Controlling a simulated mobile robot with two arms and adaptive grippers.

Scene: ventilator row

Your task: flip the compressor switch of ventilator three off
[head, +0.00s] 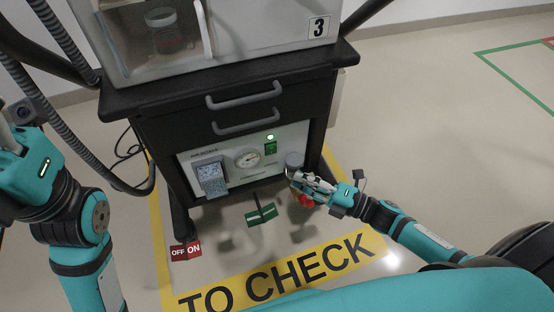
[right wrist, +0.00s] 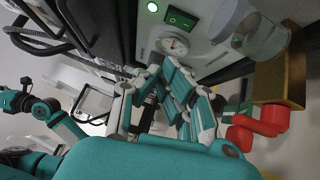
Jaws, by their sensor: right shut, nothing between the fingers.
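Ventilator three (head: 225,95) is a black cart with a "3" label. Its lower pale panel (head: 190,162) carries the green compressor switch (head: 270,147), below a lit green lamp (head: 270,137). Switch and lamp also show in the right wrist view, at the top: the switch (right wrist: 180,18) and the lamp (right wrist: 152,7). Which way the rocker is tipped is too small to tell. My right gripper (head: 292,175) is shut and empty, below and right of the switch, apart from it. My left arm is at the left edge; its fingers are not clearly seen.
A round gauge (head: 248,158) and a grey box (head: 211,177) are on the panel. A clear jar (head: 294,160) stands out at its right, close to my right gripper, with red parts (head: 306,200) below. A red OFF/ON sign (head: 186,250) is at lower left. Floor at right is clear.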

